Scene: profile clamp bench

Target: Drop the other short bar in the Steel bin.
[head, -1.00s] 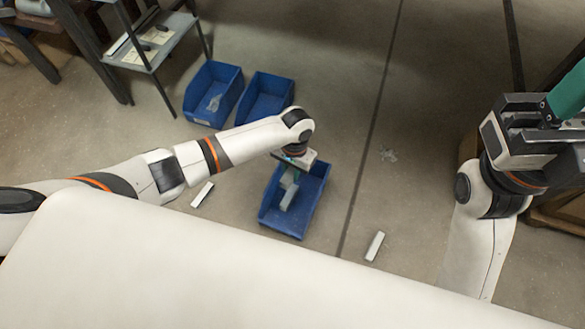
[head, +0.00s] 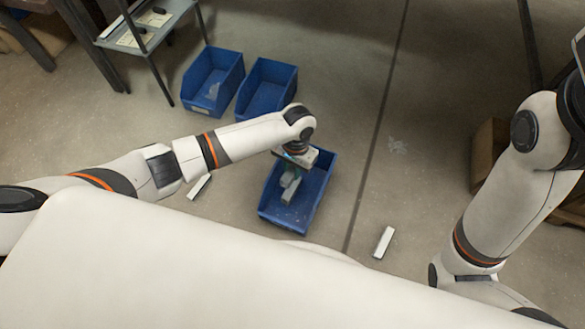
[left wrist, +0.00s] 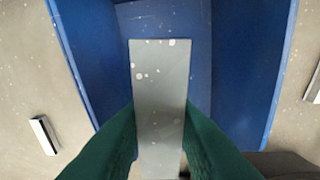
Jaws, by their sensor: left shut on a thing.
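My left gripper (head: 290,186) hangs over the nearest blue bin (head: 284,222). It is shut on a short grey bar (left wrist: 160,95), which stands out between the green fingers in the left wrist view. Below the bar, the left wrist view shows the inside of the blue bin (left wrist: 250,50). In the head view the arm hides part of this bin, and I cannot tell whether the bar touches its floor. I cannot read any label that marks the Steel bin. My right gripper is out of the head view.
Two more blue bins, a left one (head: 203,103) and a right one (head: 262,110), stand behind; the left holds something pale. Two pale bars lie on the floor, one left (head: 199,187) and one right (head: 384,242) of the near bin. A shelf stand (head: 150,30) is at upper left.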

